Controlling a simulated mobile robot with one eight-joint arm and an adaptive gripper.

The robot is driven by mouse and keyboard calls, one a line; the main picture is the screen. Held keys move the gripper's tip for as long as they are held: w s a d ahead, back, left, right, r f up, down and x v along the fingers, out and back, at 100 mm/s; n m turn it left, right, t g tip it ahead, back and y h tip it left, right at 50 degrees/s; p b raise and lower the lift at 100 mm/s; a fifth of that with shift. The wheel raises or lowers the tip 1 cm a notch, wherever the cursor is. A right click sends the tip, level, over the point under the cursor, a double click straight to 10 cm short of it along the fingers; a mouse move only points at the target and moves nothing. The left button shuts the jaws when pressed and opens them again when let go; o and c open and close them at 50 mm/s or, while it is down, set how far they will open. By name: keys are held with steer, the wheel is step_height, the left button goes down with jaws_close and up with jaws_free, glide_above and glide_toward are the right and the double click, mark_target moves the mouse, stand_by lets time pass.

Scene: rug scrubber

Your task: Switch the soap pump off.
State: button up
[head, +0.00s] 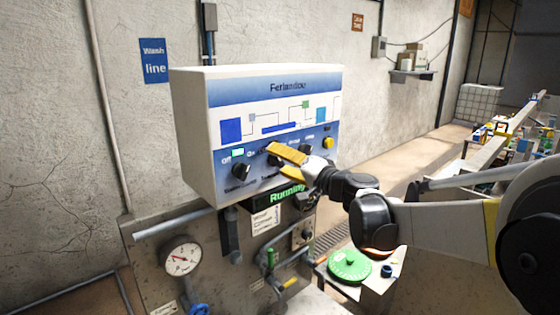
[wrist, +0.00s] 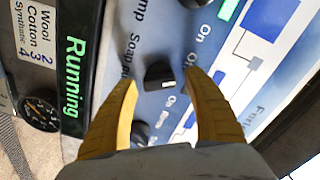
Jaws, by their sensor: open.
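In the wrist view, the knob (wrist: 160,74) beside the partly covered label "Soap pu…" sits between my two yellow fingertips. A white mark on it lies on the side towards the word "On". My gripper (wrist: 163,82) is open around this knob, with a gap visible on each side. In the head view my gripper (head: 276,162) is at the panel front and partly covers the knob and its labels.
The water pump knob (head: 240,171) is to the left, with a lit green lamp (head: 238,152) above it. A yellow button (head: 328,143) is to the right. A green "Running" display (head: 286,194) sits below. A gauge (head: 182,260) and a green lid (head: 349,265) are lower down.

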steer(key=v, duration=1.1)
steer(key=shift+s+d, duration=0.2)
steer(key=shift+s, duration=0.1)
steer(key=p+v, duration=0.1)
steer(key=v, duration=0.8)
